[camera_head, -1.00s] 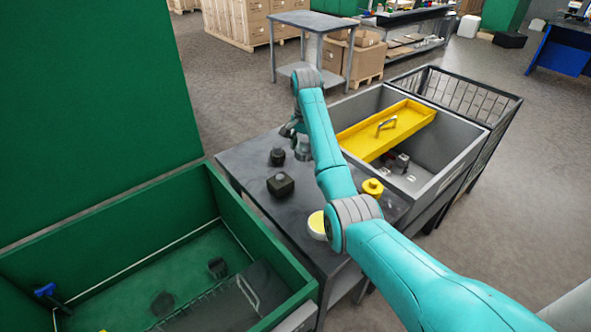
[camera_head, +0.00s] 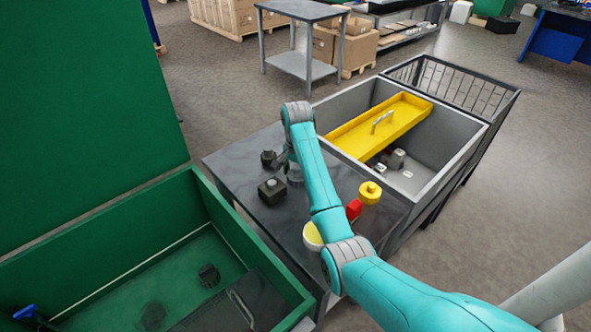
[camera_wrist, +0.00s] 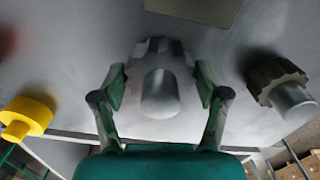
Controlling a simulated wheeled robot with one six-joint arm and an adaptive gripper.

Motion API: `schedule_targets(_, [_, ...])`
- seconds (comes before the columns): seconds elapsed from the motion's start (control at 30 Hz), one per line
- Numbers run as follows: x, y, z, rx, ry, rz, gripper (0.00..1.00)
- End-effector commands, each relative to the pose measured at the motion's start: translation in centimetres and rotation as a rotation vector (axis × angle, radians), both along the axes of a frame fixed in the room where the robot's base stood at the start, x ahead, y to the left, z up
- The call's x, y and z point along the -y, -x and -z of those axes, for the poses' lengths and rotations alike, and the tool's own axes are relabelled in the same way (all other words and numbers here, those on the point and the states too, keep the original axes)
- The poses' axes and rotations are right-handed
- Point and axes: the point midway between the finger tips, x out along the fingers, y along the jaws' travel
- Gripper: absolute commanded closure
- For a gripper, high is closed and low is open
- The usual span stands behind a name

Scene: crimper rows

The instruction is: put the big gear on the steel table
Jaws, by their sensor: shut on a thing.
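My gripper (camera_wrist: 160,92) is shut on a grey toothed gear with a round hub, the big gear (camera_wrist: 160,85), one finger on each side of it. In the head view the gear (camera_head: 295,177) shows just left of my arm, over the dark-topped table (camera_head: 238,158). I cannot tell whether it touches the top. A grey table with a lower shelf, likely the steel table (camera_head: 300,10), stands at the back, its visible top clear.
A yellow knob (camera_head: 370,193), a red piece (camera_head: 354,208) and a yellow-topped round thing (camera_head: 312,236) are nearby. A grey bin (camera_head: 455,160) and green bin (camera_head: 105,210) flank the table.

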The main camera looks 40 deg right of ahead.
Motion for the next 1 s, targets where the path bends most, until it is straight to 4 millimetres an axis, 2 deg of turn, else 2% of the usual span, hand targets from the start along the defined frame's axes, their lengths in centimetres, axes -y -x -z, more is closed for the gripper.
schedule_targets(0.4, [-0.09, 0.17, 0.33, 0.001, 0.001, 0.0, 0.93])
schedule_targets(0.43, [-0.1, 0.19, 0.41, 0.0, 0.0, 0.0, 0.21])
schedule_targets(0.5, [-0.1, 0.19, 0.39, 0.0, 0.0, 0.0, 0.04])
schedule_targets(0.53, [-0.1, 0.19, 0.39, 0.0, 0.0, 0.0, 0.01])
schedule_targets(0.87, [-0.1, 0.18, 0.31, 0.0, 0.0, 0.0, 0.01])
schedule_targets(1.0, [0.16, -0.27, -0.34, 0.001, 0.001, 0.0, 0.01])
